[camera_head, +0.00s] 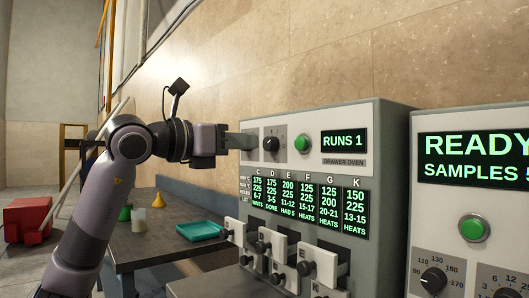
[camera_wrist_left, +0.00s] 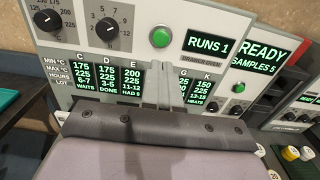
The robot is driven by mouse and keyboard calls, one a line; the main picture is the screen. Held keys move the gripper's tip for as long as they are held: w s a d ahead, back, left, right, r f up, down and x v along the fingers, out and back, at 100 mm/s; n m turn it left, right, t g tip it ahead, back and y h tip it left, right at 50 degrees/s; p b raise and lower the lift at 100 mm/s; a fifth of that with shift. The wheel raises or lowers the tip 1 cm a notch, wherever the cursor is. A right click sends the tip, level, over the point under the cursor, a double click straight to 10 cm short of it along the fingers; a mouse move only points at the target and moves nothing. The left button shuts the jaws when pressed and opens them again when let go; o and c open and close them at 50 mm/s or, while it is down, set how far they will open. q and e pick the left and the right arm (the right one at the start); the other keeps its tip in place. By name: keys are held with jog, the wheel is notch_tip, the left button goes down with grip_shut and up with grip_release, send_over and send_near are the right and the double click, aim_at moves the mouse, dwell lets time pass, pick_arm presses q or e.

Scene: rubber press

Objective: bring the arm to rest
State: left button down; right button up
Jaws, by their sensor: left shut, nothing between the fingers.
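My left arm rises from the lower left in the head view, bends at the elbow and reaches right. My left gripper (camera_head: 243,141) is shut and empty, level with the knob row at the upper left of the drawer oven (camera_head: 385,130). It hides the oven's left knob from the head. In the left wrist view the shut fingers (camera_wrist_left: 170,95) point at the oven front, below its green button (camera_wrist_left: 160,37) and over the lit table. I cannot tell whether they touch the panel. My right gripper is in neither view.
White drawers (camera_head: 319,262) with black knobs stick out below the oven's table. A second machine (camera_head: 472,195) reading READY stands at right. A teal tray (camera_head: 200,231), a beaker (camera_head: 139,222) and small cones are on the dark bench (camera_head: 150,250). A red box (camera_head: 28,218) lies far left.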

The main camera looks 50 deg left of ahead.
pick_arm(q)
jog(key=shift+s+a, duration=0.1)
jog(key=shift+s, duration=0.7)
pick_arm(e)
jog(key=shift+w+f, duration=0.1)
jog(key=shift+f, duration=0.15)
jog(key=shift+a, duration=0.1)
